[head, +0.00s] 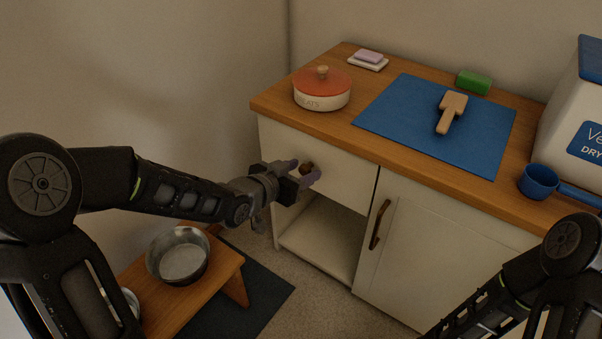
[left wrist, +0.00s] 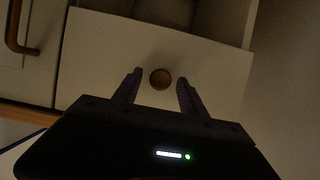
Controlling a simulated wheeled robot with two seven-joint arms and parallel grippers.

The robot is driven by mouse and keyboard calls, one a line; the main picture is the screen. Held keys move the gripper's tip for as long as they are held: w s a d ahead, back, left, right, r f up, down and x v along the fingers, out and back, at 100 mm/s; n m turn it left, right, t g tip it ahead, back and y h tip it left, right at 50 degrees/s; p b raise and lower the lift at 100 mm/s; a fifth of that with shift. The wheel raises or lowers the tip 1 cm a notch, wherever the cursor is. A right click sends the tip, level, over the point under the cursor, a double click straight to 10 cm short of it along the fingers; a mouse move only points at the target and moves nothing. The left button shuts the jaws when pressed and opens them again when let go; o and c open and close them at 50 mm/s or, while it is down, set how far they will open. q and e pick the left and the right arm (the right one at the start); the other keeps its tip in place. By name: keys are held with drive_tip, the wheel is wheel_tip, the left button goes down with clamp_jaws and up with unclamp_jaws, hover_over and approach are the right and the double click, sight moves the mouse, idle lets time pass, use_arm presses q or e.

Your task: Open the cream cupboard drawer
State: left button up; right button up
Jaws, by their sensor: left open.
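The cream cupboard (head: 412,255) stands at the right of the head view under a wooden top. Its drawer (head: 340,172) is at the upper left of the front and looks closed. A round brown knob (head: 306,169) sits on the drawer front. My left gripper (head: 309,177) is open at the knob. In the left wrist view the knob (left wrist: 160,79) lies between the two open fingertips (left wrist: 159,85), with a gap on each side. My right arm shows at the lower right of the head view, but its gripper is out of view.
An open shelf (head: 318,240) lies below the drawer, beside a door with a brown handle (head: 380,224). A low wooden stand (head: 212,283) with a metal bowl (head: 178,257) is at the lower left. A lidded pot (head: 322,92) stands on the top.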

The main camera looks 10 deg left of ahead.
use_arm(q)
clamp_jaws()
idle(0.5)
idle(0.9)
